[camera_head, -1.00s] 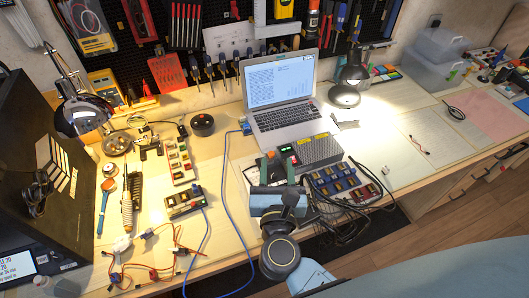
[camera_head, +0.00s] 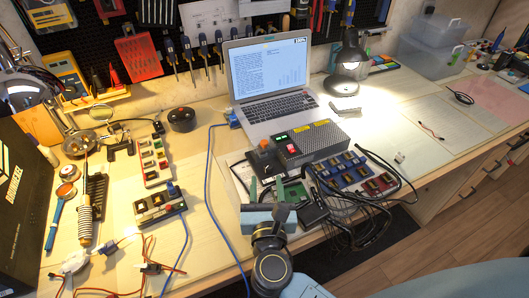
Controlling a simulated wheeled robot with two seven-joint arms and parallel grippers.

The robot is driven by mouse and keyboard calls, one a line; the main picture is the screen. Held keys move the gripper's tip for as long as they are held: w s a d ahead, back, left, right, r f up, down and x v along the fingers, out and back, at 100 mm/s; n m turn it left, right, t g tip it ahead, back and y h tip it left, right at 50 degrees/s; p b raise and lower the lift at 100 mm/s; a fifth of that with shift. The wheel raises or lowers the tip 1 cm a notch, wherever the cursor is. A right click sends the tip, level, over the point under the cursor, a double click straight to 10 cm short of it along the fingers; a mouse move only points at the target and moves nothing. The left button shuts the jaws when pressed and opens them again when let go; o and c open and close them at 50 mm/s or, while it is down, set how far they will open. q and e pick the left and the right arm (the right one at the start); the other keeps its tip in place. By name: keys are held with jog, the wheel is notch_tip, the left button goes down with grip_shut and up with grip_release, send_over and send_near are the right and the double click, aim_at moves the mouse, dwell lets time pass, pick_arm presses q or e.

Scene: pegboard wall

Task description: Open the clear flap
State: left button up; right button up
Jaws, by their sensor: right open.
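A grey box (camera_head: 322,140) with yellow labels stands in front of the laptop. On it are a lit green and red switch (camera_head: 291,148) and, at its left, an orange knob (camera_head: 264,144). I cannot make out a clear flap; at this size any clear cover near the switch is too small to tell. My left gripper is out of view.
A laptop (camera_head: 270,78) stands behind the box and a lit lamp (camera_head: 343,70) at its right. Dark cables and a blue module board (camera_head: 350,170) lie right of my gripper. A small switch panel (camera_head: 158,205) is at left.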

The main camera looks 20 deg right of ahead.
aim_at(264, 145)
jog(key=x, duration=1.2)
grip_shut()
